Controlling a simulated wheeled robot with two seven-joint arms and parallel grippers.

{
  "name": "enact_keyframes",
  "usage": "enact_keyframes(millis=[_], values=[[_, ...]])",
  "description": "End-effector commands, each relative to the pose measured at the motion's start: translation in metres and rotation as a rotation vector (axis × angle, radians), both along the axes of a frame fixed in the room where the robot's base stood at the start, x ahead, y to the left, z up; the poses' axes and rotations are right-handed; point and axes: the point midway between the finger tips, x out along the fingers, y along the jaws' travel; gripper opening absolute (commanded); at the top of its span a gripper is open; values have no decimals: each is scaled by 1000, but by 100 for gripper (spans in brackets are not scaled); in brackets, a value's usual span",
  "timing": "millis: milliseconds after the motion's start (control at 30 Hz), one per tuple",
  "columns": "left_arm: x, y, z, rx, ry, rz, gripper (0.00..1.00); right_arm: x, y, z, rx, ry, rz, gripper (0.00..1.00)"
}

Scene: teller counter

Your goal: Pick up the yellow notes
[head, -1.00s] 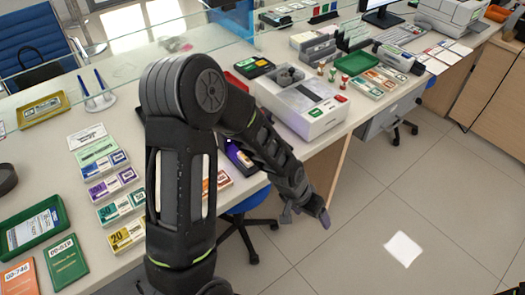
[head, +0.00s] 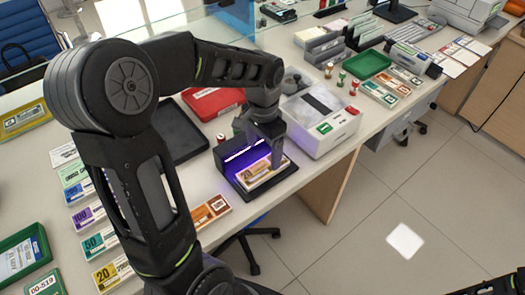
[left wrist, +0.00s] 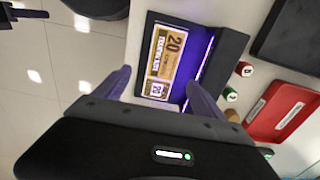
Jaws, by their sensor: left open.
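A tan-yellow note bundle marked 20 (head: 258,175) lies flat in a dark stand lit violet (head: 237,152). In the left wrist view the notes (left wrist: 168,58) lie just beyond my fingertips, beside the stand's lit wall (left wrist: 206,52). My left gripper (head: 272,148) points down over the stand, its fingers apart with nothing between them. In the left wrist view the open left gripper (left wrist: 157,84) has one purple finger on each side of the notes' near end. Another bundle with a yellow 20 label (head: 112,274) lies at the lower left of the counter. My right gripper is not clearly visible.
A white machine (head: 322,118) stands right of the stand. A black tray (head: 180,138) and a red tray (head: 212,103) lie behind and left. Orange notes (head: 211,211) lie in front, near the counter's edge. Small stamps (left wrist: 240,70) stand near the stand.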

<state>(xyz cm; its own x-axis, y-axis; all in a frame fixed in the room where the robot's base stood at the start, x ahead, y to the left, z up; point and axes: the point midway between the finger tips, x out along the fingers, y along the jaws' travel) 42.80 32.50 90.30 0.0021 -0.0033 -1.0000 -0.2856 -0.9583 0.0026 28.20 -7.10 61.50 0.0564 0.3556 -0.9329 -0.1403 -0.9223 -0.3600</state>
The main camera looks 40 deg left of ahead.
Motion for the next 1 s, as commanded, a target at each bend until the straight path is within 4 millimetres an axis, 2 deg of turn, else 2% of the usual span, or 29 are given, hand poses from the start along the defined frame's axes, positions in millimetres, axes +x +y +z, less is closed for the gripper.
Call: enact_keyframes(millis=[433, 700, 1000], values=[[-1, 0, 0, 1, 6, -3, 80, -1, -1, 0, -1, 3, -1, 0], [-2, 0, -24, 0, 8, -3, 80, -1, -1, 1, -1, 3, -1, 0], [-2, 0, -26, 1, 6, -3, 80, -1, -1, 1, -1, 3, -1, 0]])
